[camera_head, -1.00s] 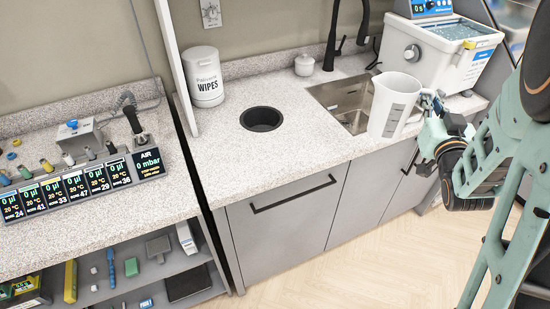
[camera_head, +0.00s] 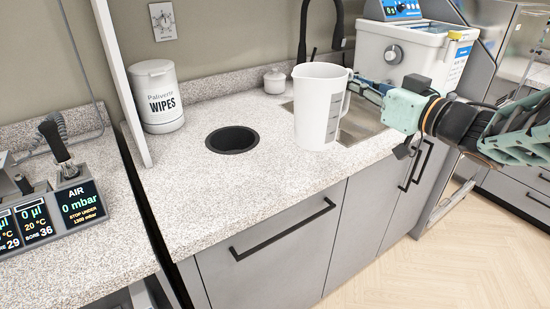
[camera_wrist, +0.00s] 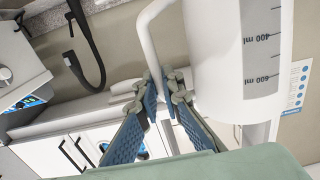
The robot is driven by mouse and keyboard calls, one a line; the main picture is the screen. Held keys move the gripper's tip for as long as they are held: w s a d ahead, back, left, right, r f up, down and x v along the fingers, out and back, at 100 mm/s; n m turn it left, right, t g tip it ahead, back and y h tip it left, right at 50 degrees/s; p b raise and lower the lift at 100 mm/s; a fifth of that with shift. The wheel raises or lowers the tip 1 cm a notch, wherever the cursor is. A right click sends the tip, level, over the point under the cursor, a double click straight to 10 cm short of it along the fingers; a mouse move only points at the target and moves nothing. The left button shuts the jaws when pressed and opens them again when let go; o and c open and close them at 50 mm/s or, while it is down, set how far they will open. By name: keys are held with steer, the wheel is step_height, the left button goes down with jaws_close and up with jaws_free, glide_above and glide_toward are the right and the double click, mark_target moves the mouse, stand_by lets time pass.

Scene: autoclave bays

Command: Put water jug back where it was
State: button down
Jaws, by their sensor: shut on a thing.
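The white water jug (camera_head: 316,105) with grey measuring marks is upright in the head view, in front of the sink's left part. My gripper (camera_head: 358,88) reaches in from the right and is shut on the jug's handle. The wrist view shows the jug's marked side (camera_wrist: 238,55) at the right. There, the blue fingers of my gripper (camera_wrist: 165,100) close around the white handle. The jug's base overlaps the counter in the head view; I cannot tell for sure whether it touches.
The speckled counter (camera_head: 205,185) is clear in front and to the left. It has a round black opening (camera_head: 232,139), a wipes canister (camera_head: 157,97) and a small lidded jar (camera_head: 275,81). The sink (camera_head: 360,124), black tap (camera_head: 305,30) and white water bath (camera_head: 415,55) are close to the jug.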

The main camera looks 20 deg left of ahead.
steer(key=w+a+f+b, duration=0.1)
steer(key=a+f+b, duration=0.4)
steer(key=a+f, duration=0.8)
steer(key=shift+a+b, duration=0.35)
steer(key=shift+a, duration=0.1)
steer(key=shift+f, duration=0.1)
steer(key=c, duration=2.5)
jaws_free()
steer(key=o, duration=0.4)
